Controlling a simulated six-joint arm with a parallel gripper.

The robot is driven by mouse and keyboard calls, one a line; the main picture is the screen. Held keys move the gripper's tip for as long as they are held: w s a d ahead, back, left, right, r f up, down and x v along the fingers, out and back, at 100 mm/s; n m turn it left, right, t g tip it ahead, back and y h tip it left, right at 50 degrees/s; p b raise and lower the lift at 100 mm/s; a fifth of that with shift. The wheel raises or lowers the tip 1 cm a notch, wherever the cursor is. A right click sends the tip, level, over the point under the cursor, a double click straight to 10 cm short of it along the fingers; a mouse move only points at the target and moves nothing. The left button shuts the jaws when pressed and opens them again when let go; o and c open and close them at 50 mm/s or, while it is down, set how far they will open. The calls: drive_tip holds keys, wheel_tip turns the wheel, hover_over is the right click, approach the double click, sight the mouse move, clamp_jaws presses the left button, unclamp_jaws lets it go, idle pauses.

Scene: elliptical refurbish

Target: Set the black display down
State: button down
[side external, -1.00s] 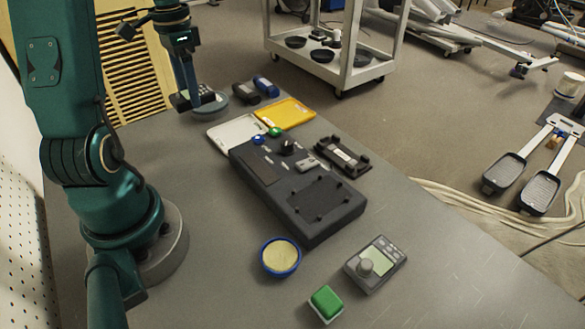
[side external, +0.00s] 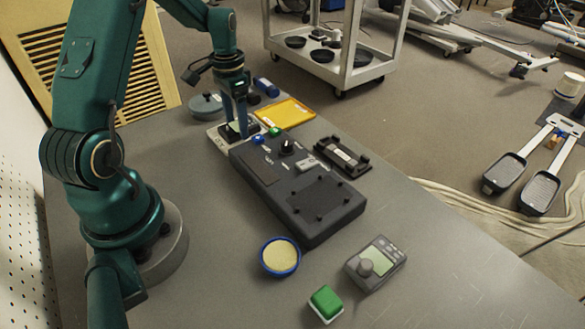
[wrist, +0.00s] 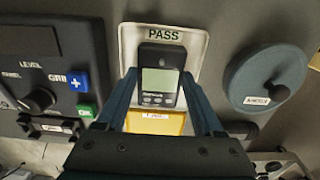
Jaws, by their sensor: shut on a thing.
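The black display (wrist: 162,80), a small dark unit with a pale green screen, is between the fingers of my gripper (wrist: 160,76). My gripper (side external: 236,133) is shut on it and points down over the white tray. The white tray (wrist: 130,42), marked PASS, lies under the display in the wrist view; its corner also shows in the side view (side external: 217,142). The display is at or just above the tray; I cannot tell if they touch. In the side view my fingers hide most of the display.
A yellow tray (side external: 287,113) adjoins the white one. The large black console (side external: 300,190) with knob and buttons is close in front. A grey round lidded piece (side external: 205,106) stands behind. A black bracket (side external: 343,157), blue bowl (side external: 280,257) and grey meter (side external: 376,263) are farther off.

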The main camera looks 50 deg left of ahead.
sight(237, 126)
drive_tip(key=shift+f, duration=0.15)
unclamp_jaws()
wheel_tip(237, 126, up, 12)
drive_tip(key=f, duration=0.1)
drive_tip(key=s+d+r+t, duration=0.25)
drive_tip(key=d+r, duration=0.35)
drive_tip(key=d, duration=0.6)
drive_tip(key=s+d+t, duration=0.1)
drive_tip(key=s+d, duration=0.2)
drive_tip(key=s+d+f+t, duration=0.1)
drive_tip(key=s+d, duration=0.1)
drive_tip(key=s, duration=0.1)
drive_tip(key=s+d+f+t, duration=0.1)
drive_tip(key=s+d, duration=0.1)
drive_tip(key=d, duration=0.1)
drive_tip(key=shift+s+d+f, duration=0.2)
drive_tip(key=shift+s+d, duration=0.1)
drive_tip(key=shift+s, duration=0.1)
